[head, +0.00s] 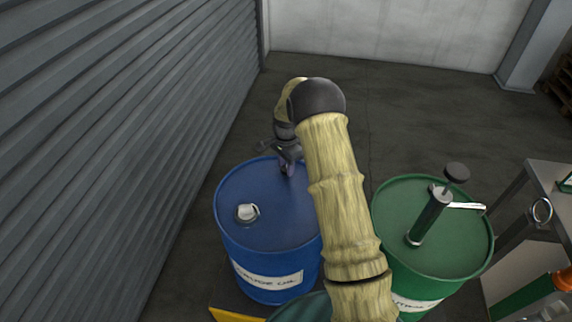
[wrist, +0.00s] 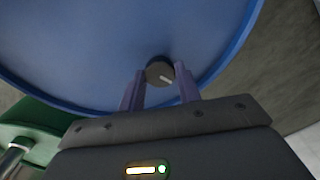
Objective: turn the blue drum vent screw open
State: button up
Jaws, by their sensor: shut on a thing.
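The blue drum (head: 255,215) stands upright left of my arm, with a white label on its side. Its blue lid (wrist: 110,35) fills the upper part of the wrist view. The vent screw (wrist: 159,71) is a small dark round knob with a pale line mark, close to the drum's rim. My gripper (wrist: 160,82) has its two fingers on either side of the knob and is shut on it. In the head view my gripper (head: 287,168) reaches down at the drum's far edge, and the screw is hidden there.
A white-capped bung (head: 247,212) stands up on the blue lid. A green drum (head: 455,240) with a hand pump (head: 430,215) is at the right, close to my arm. A ribbed grey wall (head: 120,120) runs along the left. A metal bench (head: 552,180) stands far right.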

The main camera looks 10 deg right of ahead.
jog(key=shift+r, duration=0.1)
jog(key=n+p, duration=0.2)
jog(key=n, duration=0.2)
jog(key=shift+n, duration=0.3)
jog(key=n+p, duration=0.1)
jog(key=n, duration=0.3)
jog(key=shift+n, duration=0.3)
jog(key=n+p, duration=0.1)
jog(key=n, duration=0.3)
jog(key=shift+n+p, duration=0.35)
jog(key=shift+n, duration=1.85)
jog(key=o, duration=1)
jog(key=shift+c, duration=0.2)
